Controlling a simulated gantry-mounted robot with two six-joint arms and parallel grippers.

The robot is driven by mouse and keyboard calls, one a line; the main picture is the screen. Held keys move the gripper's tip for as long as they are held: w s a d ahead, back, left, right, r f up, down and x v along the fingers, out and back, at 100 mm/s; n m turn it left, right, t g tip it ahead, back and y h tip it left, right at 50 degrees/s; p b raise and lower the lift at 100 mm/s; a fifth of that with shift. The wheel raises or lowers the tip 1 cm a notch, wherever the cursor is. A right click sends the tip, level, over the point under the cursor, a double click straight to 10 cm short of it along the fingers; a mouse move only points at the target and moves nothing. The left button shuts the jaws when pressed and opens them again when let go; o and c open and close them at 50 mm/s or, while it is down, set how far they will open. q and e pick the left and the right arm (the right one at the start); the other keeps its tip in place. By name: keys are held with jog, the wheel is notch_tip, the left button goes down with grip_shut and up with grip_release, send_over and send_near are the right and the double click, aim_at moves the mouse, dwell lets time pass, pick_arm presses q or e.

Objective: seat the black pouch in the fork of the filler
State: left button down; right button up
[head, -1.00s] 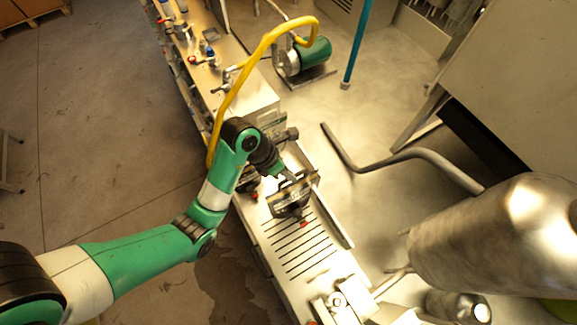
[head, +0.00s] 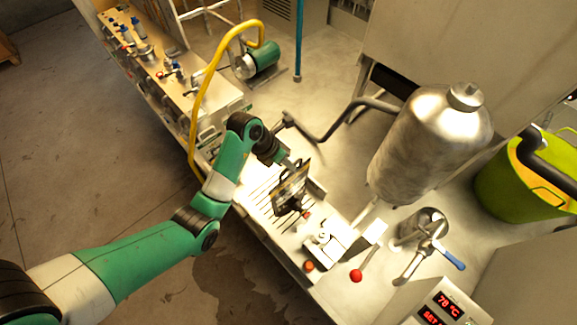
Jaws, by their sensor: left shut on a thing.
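The black pouch (head: 291,188) is near the middle of the head view, upright and slightly tilted, above the slotted tray. My left gripper (head: 292,167) is shut on its upper edge; the fingertips are small and partly hidden. A dark spout-like part with a red tip shows at the pouch's lower end. The filler (head: 334,242), a pale metal unit, stands below and to the right of the pouch, apart from it. I cannot make out its fork clearly. My right gripper is not in view.
A slotted metal tray (head: 258,196) lies under the pouch. A red-knobbed lever (head: 356,275) and an orange button (head: 308,266) are by the filler. A steel tank (head: 428,145) stands behind right, with a blue-handled valve (head: 440,250) below. A yellow hose (head: 200,95) arches at left.

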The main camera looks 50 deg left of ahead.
pick_arm(q)
jog(key=shift+d+f, duration=0.1)
jog(key=shift+d+f+b, duration=0.5)
jog(key=shift+f+b, duration=0.95)
jog(key=shift+b, duration=0.1)
jog(key=shift+d+f+b, duration=0.45)
jog(key=shift+f+b, duration=0.95)
jog(key=shift+b, duration=0.1)
jog(key=shift+d+f+b, duration=0.5)
jog(key=shift+f+b, duration=0.95)
jog(key=shift+b, duration=0.1)
jog(key=shift+f+b, duration=0.6)
jog(key=c, duration=0.8)
grip_release()
jog(key=shift+c, duration=0.2)
jog(key=shift+r, duration=0.15)
